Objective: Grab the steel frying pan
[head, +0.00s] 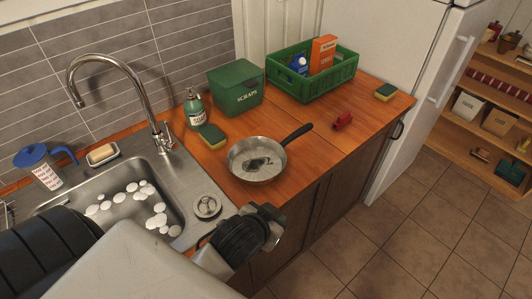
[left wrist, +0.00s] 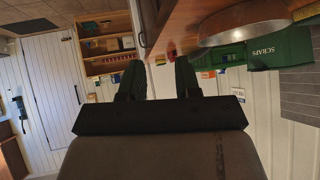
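The steel frying pan (head: 244,168) sits upright on the wooden counter right of the sink, its dark handle (head: 298,134) pointing to the back right. A dark patch lies inside it. Its rounded steel side also shows at the upper right of the left wrist view (left wrist: 240,24). My left gripper (head: 272,217) is in front of the pan, near the counter's front edge, and not touching it as far as I can see. In the left wrist view its two dark fingers (left wrist: 159,78) stand apart with nothing between them. My right gripper is not in view.
A green scraps bin (head: 236,98), soap bottle (head: 195,112) and sponge (head: 212,136) stand behind the pan. A green crate (head: 292,86) is farther back. A small red object (head: 342,121) lies to the right. The sink (head: 176,236) is to the left. The right counter is mostly clear.

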